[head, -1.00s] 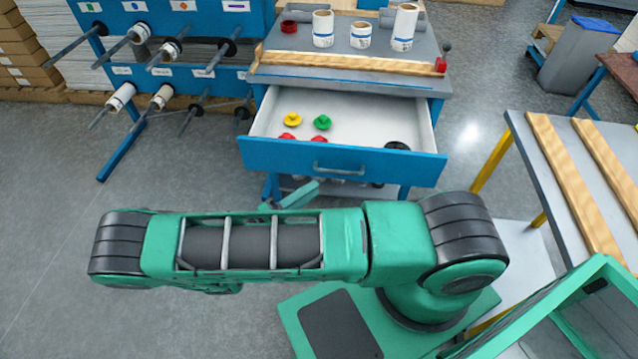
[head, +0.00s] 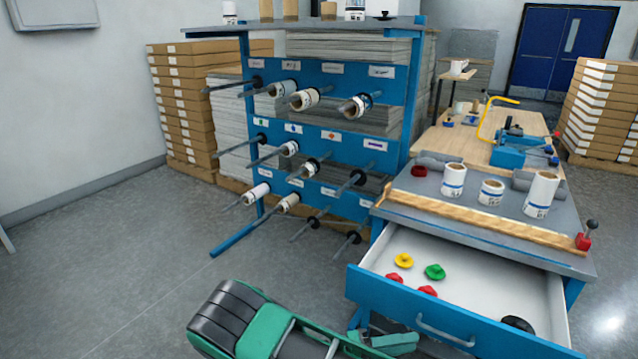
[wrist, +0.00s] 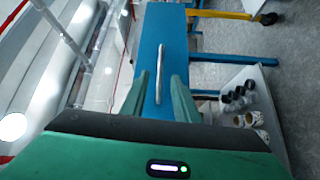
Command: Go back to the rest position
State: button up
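My gripper (wrist: 160,84) shows in the wrist view with its two green fingers apart and nothing between them. Beyond the fingers is the blue front of a drawer (wrist: 178,35) with its grey handle (wrist: 160,62); the fingers appear apart from the handle. In the head view my green arm is folded low at the bottom edge, in front of the drawer (head: 455,318), which stands open. The gripper's fingertips cannot be made out clearly there.
The open drawer holds a yellow knob (head: 403,260), a green knob (head: 435,272) and red ones. White rolls (head: 540,195) stand on the grey top above. A blue rack (head: 330,108) with protruding rods stands left of it. The floor (head: 130,260) at left is clear.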

jog(key=s+d+r+m+g+y, duration=0.2)
jog(key=d+r+g+y, duration=0.2)
jog(key=d+r+y, duration=0.3)
jog(key=s+d+r+m+g+y, duration=0.2)
jog(key=d+r+m+g+y, duration=0.15)
jog(key=d+r, duration=0.45)
jog(key=s+d+r+t+y, duration=0.2)
jog(key=s+r+t+y, duration=0.4)
jog(key=s+r, duration=0.6)
jog(key=s+y, duration=0.2)
jog(key=s, duration=0.3)
jog(key=shift+d+r+m, duration=0.35)
jog(key=shift+d+r, duration=0.05)
jog(key=shift+w+f, duration=0.25)
jog(key=shift+w, duration=0.35)
